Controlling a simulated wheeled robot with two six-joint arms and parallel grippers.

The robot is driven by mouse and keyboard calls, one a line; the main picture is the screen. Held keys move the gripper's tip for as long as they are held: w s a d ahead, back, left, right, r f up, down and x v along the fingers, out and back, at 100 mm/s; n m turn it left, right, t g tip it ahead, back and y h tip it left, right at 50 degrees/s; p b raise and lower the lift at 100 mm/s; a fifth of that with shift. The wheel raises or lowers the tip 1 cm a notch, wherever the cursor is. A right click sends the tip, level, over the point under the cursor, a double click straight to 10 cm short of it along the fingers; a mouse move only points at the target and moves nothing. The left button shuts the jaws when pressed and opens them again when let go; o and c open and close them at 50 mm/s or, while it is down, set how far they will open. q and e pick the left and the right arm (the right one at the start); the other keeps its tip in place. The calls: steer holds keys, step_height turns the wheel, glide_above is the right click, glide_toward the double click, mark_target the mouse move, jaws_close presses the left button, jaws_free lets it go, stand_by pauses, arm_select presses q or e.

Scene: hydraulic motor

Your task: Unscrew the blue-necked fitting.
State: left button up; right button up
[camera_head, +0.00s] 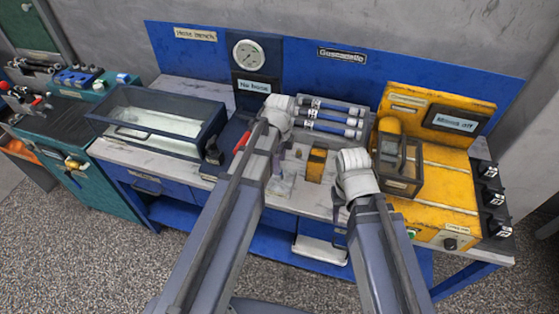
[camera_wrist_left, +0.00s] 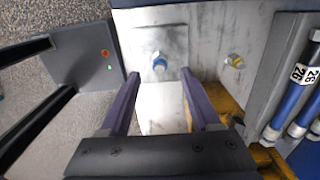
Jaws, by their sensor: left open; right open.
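The blue-necked fitting (camera_wrist_left: 159,62) shows in the left wrist view as a small blue hexagonal neck with a pale tip, on a worn grey metal plate. My left gripper (camera_wrist_left: 159,76) is open, with its two dark fingers on either side of the line to the fitting. The fitting shows just past the fingertips, and I see no grip on it. In the head view my left arm hides the fitting. My right gripper (camera_head: 343,208) is beside the yellow machine, over the bench front; its fingers are hard to make out.
A yellow-necked fitting (camera_wrist_left: 235,61) is right of the blue one. Blue-banded cylinders (camera_head: 330,118) lie in a rack at the bench back. A clear-walled tank (camera_head: 160,110) stands left, a yellow machine (camera_head: 450,170) right. A gauge (camera_head: 248,55) tops a "No hose" display (camera_head: 253,86).

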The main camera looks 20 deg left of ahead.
arm_select(q)
step_height(320, 180, down, 5)
steer(key=b, duration=0.4)
jaws_close()
stand_by(0.6)
steer(key=n, duration=0.5)
steer(key=shift+n, duration=0.4)
